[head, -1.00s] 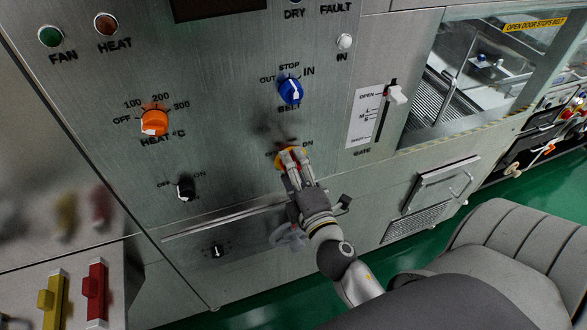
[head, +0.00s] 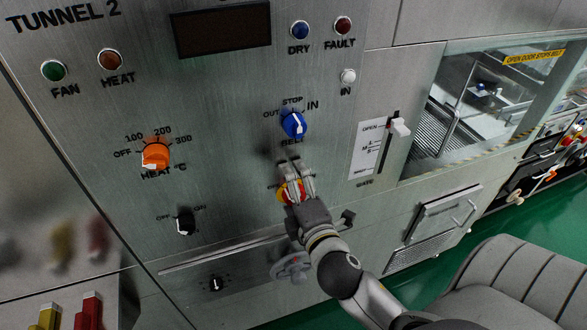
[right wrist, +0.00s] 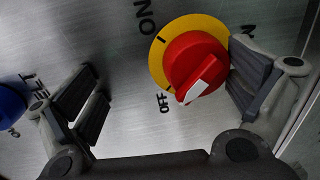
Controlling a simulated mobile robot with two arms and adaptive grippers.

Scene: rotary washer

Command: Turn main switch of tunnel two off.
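The main switch is a red knob on a yellow disc (head: 287,192), on the panel marked TUNNEL 2. My right gripper (head: 295,168) is in front of it and covers part of it. In the right wrist view the red knob (right wrist: 190,56) has a white pointer, which sits toward the lower side near the OFF label; its exact setting is hard to read. The right gripper (right wrist: 168,95) is open there. The knob lies between its spread fingers, close to the right finger and far from the left one. Contact cannot be told. My left gripper is not in view.
A blue belt knob (head: 294,125) is just above the gripper. An orange heat knob (head: 156,154) and a black ON/OFF knob (head: 186,222) are to the left. A gate slider (head: 399,128) is to the right. A handwheel (head: 290,267) is below.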

